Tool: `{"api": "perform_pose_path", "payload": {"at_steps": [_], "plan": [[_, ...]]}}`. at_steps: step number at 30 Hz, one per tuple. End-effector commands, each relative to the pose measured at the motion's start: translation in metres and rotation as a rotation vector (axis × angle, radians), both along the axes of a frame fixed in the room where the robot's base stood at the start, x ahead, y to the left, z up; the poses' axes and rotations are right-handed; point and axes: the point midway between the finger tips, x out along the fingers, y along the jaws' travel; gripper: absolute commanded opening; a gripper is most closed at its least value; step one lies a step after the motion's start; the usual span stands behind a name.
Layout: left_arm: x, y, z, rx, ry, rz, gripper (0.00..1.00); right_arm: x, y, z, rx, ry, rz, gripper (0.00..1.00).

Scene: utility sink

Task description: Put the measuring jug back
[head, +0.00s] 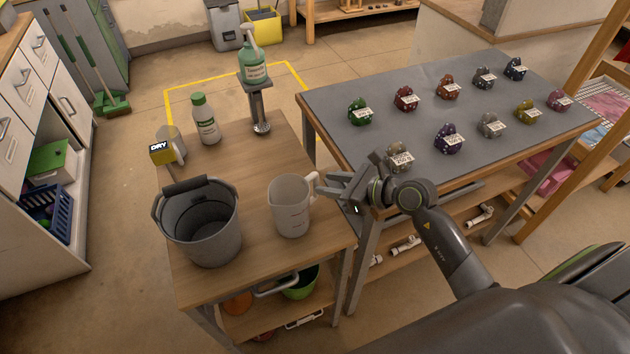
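The measuring jug (289,208) is whitish, with faint markings on its side. It stands upright on the wooden cart top (262,160), to the right of a grey bucket. Its handle points right, toward my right gripper (322,186). The fingertips of this gripper are at the handle and overlap it in the picture. Whether they are closed on the handle or just around it I cannot tell. My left gripper is not in view.
The grey bucket (212,237), a white bottle (206,122), a mug with a DRY sign (161,153) and a green pump bottle (253,68) on a stand share the cart. A grey-topped table (420,125) with several labelled coloured items adjoins at right.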

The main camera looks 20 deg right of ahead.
Motion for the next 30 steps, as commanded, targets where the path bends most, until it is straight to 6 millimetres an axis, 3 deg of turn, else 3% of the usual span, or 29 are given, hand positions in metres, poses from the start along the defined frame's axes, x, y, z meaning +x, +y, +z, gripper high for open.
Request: {"api": "perform_pose_path", "payload": {"at_steps": [4, 12, 30], "plan": [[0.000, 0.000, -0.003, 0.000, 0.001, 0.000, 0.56, -0.021, -0.016, 0.009, -0.005, 0.001, 0.002, 0.35], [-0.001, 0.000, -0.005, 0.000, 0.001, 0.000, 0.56, -0.038, -0.029, 0.020, 0.000, 0.000, -0.001, 0.35], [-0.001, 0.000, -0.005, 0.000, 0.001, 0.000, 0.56, -0.040, -0.031, 0.021, 0.001, 0.000, 0.000, 0.35]]}}
